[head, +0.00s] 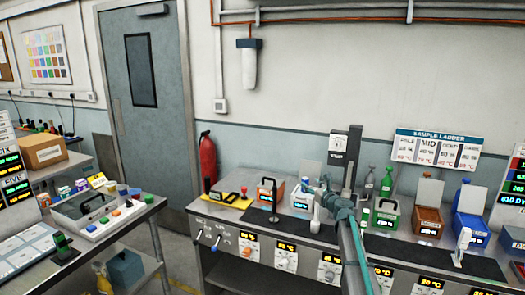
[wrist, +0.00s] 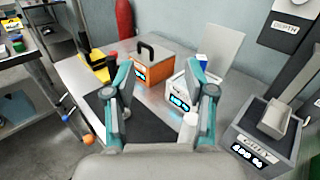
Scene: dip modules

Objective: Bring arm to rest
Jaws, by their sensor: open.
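My arm, teal and grey, reaches over the grey bench (head: 200,208) in the head view. My gripper (head: 318,192) is above the bench near the white module. In the wrist view my gripper (wrist: 160,72) has its two teal fingers spread wide apart, with nothing held between them. Beyond the fingers stand an orange module (wrist: 153,70) with a black handle and a white module (wrist: 178,101) with a lit blue display. The right finger covers part of the white module.
A grey depth unit (wrist: 262,140) stands at right in the wrist view. A dark mat (wrist: 135,123) lies below the fingers. In the head view, a green module (head: 385,217), a brown module (head: 428,222) and a blue module (head: 470,228) stand to the right. A side table (head: 150,207) is at left.

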